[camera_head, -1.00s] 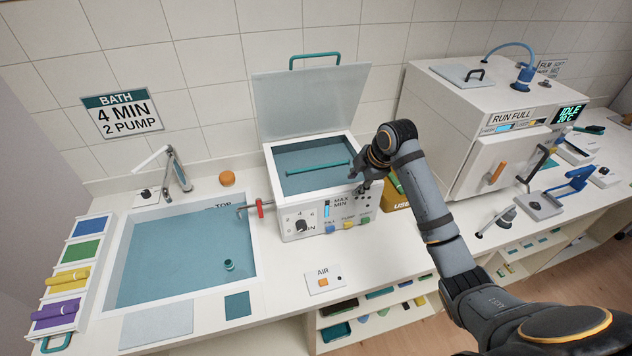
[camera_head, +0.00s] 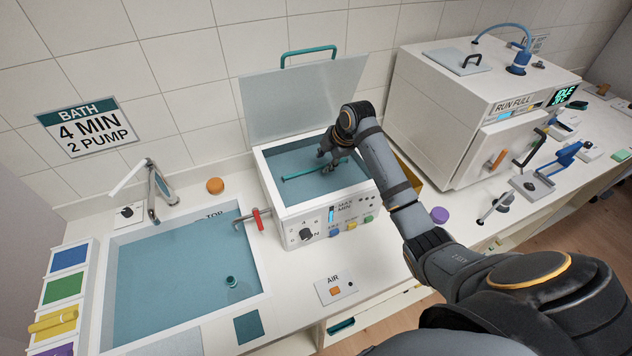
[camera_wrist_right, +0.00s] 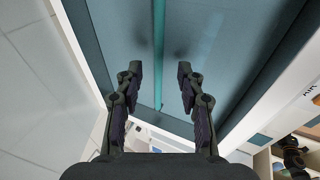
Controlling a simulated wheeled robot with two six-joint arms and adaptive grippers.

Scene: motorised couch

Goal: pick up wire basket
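A teal bar (camera_head: 305,173) spans the open bath tank (camera_head: 268,205); it looks like the wire basket's handle. The basket's body cannot be made out in the blue-grey tank. My right gripper (camera_head: 333,163) is over the tank, at the right part of the bar. In the right wrist view, the gripper (camera_wrist_right: 160,85) is open, and the teal bar (camera_wrist_right: 159,45) runs lengthwise between its two fingers with a gap on each side. My left gripper is not in view.
The tank's raised lid (camera_head: 300,100) stands behind it. A sink (camera_head: 180,270) with a tap (camera_head: 160,185) lies to the left. A white machine (camera_head: 450,110) stands to the right. Counter in front holds an AIR switch (camera_head: 336,289) and a purple knob (camera_head: 439,214).

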